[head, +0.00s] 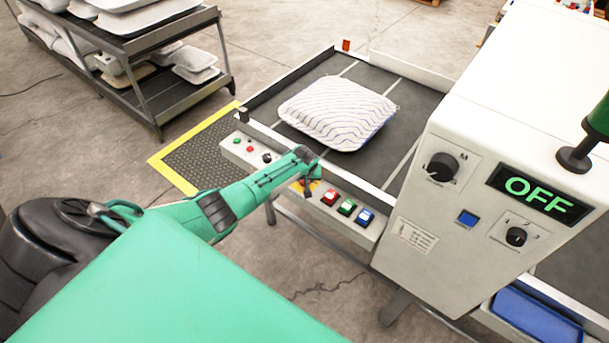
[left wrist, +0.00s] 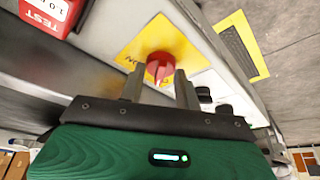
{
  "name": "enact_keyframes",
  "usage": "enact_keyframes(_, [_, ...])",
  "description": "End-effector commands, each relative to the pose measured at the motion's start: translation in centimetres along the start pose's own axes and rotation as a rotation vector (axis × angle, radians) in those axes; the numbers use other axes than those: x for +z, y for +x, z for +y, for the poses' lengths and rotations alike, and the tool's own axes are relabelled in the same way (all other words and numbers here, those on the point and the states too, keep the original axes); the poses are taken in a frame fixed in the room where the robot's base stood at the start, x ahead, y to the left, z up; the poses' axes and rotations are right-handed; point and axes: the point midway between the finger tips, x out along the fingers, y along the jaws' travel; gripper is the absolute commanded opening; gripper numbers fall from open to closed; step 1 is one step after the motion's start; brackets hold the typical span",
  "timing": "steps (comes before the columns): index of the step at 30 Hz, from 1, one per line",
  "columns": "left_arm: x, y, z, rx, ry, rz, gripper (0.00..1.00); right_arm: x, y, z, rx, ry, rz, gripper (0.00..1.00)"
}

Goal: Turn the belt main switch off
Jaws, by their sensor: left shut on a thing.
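The belt main switch is a red rotary knob (left wrist: 166,62) on a yellow plate (left wrist: 150,38), seen close up in the left wrist view. My left gripper (left wrist: 160,84) has a finger on each side of the knob and is shut on it. In the head view my left gripper (head: 308,178) is at the conveyor's front control rail, and my gripper hides the knob. Only a bit of the yellow plate (head: 315,186) shows there. My right gripper is in neither view.
A striped pillow (head: 338,112) lies on the dark belt (head: 412,102). Red, green and blue buttons (head: 347,207) sit right of the switch, a small button box (head: 250,149) left of it. The white machine (head: 405,250) has a display (head: 538,194) reading OFF. A shelf rack (head: 150,115) stands back left.

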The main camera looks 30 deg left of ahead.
Motion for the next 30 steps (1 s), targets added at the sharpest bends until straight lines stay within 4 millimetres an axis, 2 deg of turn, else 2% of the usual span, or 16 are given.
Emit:
enact_keyframes(12, [-0.15,-0.07,0.16,-0.066,-0.164,0.002,0.1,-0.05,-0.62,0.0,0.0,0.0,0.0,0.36])
enact_keyframes(28, [-0.21,-0.05,0.09,-0.075,-0.183,0.003,0.1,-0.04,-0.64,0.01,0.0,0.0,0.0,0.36])
enact_keyframes(29, [-0.22,-0.06,0.09,-0.075,-0.183,0.003,0.37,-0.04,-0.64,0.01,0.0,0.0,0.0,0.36])
enact_keyframes(30, [-0.22,-0.06,0.09,-0.075,-0.183,0.003,0.45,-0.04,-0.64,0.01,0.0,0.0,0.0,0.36])
